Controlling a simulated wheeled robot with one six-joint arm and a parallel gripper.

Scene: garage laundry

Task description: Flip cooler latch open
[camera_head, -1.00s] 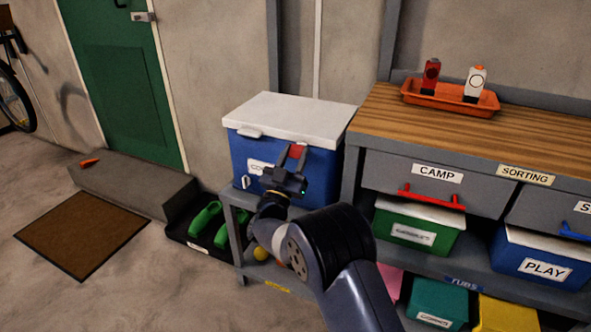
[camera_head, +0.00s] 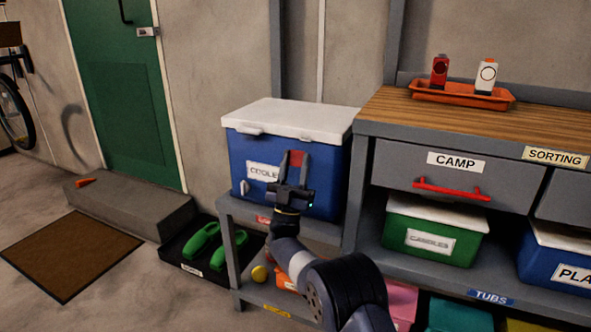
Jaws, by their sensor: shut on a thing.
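The cooler (camera_head: 245,183) is a blue box with a closed white lid (camera_head: 290,117), standing on a grey shelf left of the workbench. A white label, partly covered by my gripper, is on its front. A red latch (camera_head: 297,158) shows on the front just below the lid. My gripper (camera_head: 294,158) points up at the cooler's front, with its two fingers on either side of the red latch, shut on it. The fingers hide the latch's edges.
The grey workbench with a wooden top (camera_head: 480,125) stands close on the right. Its CAMP drawer (camera_head: 440,178) has a protruding red handle (camera_head: 450,189). Green clogs (camera_head: 213,244) sit on a black tray at lower left.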

